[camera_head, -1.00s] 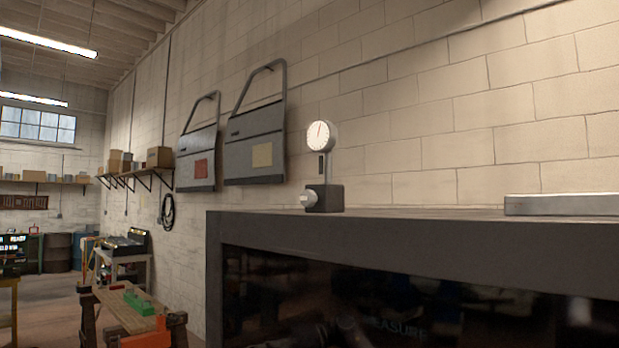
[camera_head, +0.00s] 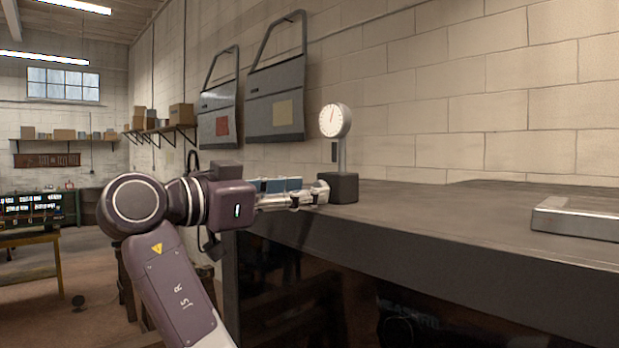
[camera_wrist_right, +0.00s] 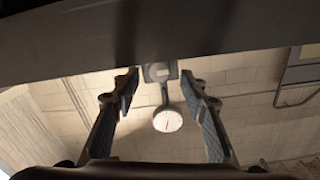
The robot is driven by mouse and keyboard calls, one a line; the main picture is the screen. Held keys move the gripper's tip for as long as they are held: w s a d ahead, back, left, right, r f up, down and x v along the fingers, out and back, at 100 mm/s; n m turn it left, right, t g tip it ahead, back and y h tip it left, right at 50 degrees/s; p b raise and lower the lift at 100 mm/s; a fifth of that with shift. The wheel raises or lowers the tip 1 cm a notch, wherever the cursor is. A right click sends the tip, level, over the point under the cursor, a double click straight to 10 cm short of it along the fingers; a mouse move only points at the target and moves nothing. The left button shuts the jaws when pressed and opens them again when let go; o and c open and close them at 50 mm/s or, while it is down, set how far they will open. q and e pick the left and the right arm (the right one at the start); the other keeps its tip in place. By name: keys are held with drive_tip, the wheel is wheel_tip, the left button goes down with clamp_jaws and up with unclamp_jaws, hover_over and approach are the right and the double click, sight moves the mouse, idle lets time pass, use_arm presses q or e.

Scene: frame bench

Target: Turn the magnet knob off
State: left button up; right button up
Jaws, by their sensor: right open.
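The magnet base (camera_head: 343,187) is a dark block on the near left corner of the bench top, with a dial gauge (camera_head: 335,120) on a post above it. Its pale round knob (camera_head: 321,191) faces left, towards my right gripper (camera_head: 308,192). In the right wrist view, which shows the scene upside down, the knob (camera_wrist_right: 157,72) lies in line with the gap between the spread fingers of my right gripper (camera_wrist_right: 159,86). The gripper is open and empty. I cannot tell whether a fingertip touches the knob. My left gripper is not in view.
The dark bench top (camera_head: 440,208) is mostly clear. A flat metal block (camera_head: 578,217) lies on it at the right. The bench's front edge runs close below my gripper. Two grey door panels (camera_head: 275,98) hang on the wall behind.

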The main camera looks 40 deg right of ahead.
drive_tip(key=shift+d+p, duration=0.3)
drive_tip(key=shift+d, duration=0.85)
drive_tip(key=shift+a, duration=0.15)
drive_tip(key=shift+w, duration=0.1)
drive_tip(key=shift+c, duration=0.4)
clamp_jaws()
